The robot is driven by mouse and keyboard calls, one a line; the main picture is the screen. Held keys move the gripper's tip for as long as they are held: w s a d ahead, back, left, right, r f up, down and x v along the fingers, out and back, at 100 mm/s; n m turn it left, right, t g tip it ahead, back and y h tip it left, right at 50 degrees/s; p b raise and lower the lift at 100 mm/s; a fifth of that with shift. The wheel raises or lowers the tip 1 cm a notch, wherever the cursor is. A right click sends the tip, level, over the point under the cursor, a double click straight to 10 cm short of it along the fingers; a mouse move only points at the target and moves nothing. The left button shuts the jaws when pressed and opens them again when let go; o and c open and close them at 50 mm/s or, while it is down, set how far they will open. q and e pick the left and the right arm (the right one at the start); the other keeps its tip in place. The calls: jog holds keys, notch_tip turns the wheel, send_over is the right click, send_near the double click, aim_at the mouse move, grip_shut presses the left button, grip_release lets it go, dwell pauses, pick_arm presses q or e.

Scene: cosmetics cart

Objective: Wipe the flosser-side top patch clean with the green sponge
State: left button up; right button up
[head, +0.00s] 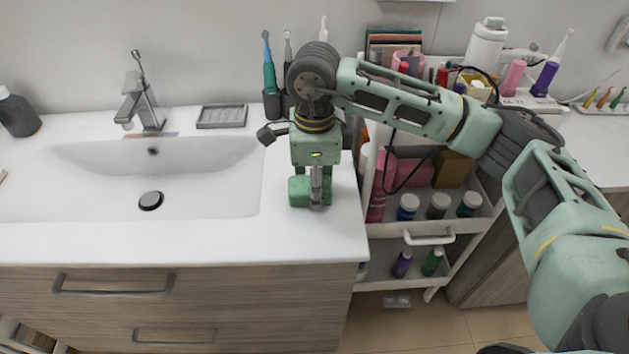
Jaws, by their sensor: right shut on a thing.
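My right gripper (316,189) points down over the white countertop (285,235), just right of the sink. It is shut on the green sponge (298,192), which shows as a small green block at the fingers. I cannot tell whether the sponge touches the counter. A white flosser-like bottle (487,45) stands on top of the cart at the back right. No dirty patch can be made out; my right arm hides part of the cart top. My left gripper is not in view.
The sink (100,180) with its faucet (143,100) is at the left. A soap tray (222,116) and toothbrushes (269,75) stand behind my gripper. The white cart (485,222) at right holds several bottles, a pink cup (407,62) and a toothbrush charger (530,102).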

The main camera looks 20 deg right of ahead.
aim_at(317, 227)
jog(key=shift+s+a+f+b, duration=0.1)
jog(key=shift+s+a+b, duration=0.15)
jog(key=shift+s, duration=0.9)
jog(key=shift+s+a+f+b, duration=0.15)
jog(key=shift+s+a, duration=0.25)
jog(key=shift+s, duration=0.75)
jog(key=shift+s+a+b, duration=0.2)
jog(key=shift+s+a, duration=0.1)
jog(key=shift+s, duration=0.85)
notch_tip(317, 227, up, 7)
jog(key=p, duration=0.3)
jog(key=shift+w, duration=0.1)
